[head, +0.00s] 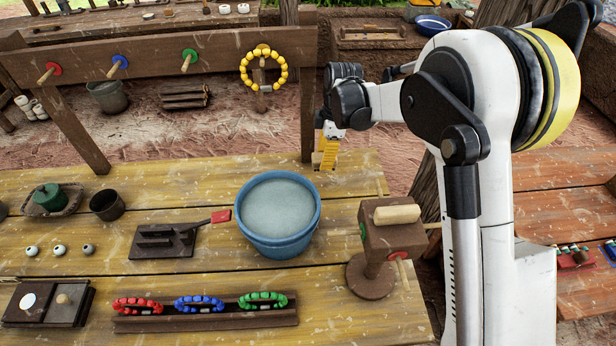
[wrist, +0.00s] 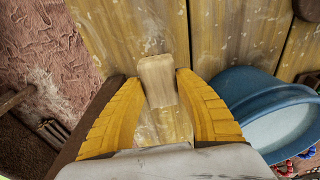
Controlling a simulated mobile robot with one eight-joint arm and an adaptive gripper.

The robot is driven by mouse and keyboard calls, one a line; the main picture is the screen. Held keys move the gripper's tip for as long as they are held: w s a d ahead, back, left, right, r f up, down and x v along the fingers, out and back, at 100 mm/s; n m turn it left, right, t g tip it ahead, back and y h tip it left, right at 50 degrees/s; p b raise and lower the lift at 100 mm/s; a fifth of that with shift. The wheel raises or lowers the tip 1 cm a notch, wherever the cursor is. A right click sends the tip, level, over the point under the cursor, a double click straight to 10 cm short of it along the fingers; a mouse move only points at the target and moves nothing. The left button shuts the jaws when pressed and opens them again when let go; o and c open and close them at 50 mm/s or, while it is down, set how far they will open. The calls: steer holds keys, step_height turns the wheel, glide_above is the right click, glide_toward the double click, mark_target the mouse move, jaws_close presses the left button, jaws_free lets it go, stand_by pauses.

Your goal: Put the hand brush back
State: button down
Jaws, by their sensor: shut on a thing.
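My gripper (head: 327,158) points down at the far edge of the yellow plank table, behind the blue basin. Its yellow fingers (wrist: 160,84) are closed on a pale wooden block, which I take to be the hand brush (wrist: 157,76). The block's plain top shows between the fingertips in the wrist view; no bristles are visible. In the head view only a small part of the brush (head: 317,159) shows beside the fingers. I cannot tell whether it touches the table.
The blue water basin (head: 239,221) stands close to my gripper. A dark board (head: 140,248) with a red-tipped handle lies left of it. A wooden block on a round stand (head: 372,283) is at the right. A rail with coloured pegs (head: 135,58) runs behind the table.

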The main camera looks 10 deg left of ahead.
mark_target(310, 181)
steer(key=a+f, duration=0.1)
steer(key=a, duration=0.1)
steer(key=a+f+b, duration=0.1)
steer(key=a, duration=0.1)
steer(key=shift+s+f, duration=0.3)
steer(key=shift+f, duration=0.05)
step_height(310, 181, down, 4)
steer(key=shift+r+b, duration=0.1)
steer(key=shift+b, duration=0.8)
steer(key=shift+r, duration=0.1)
steer(key=c, duration=0.9)
jaws_free()
steer(key=shift+f, duration=0.2)
steer(key=shift+c, duration=0.2)
steer(key=r+p, duration=0.1)
steer(key=r, duration=0.3)
steer(key=d+r+p, duration=0.1)
steer(key=r, duration=0.3)
steer(key=r+p, duration=0.2)
steer(key=r, duration=0.2)
steer(key=shift+w+d+r, duration=0.15)
steer(key=shift+w+d, duration=0.05)
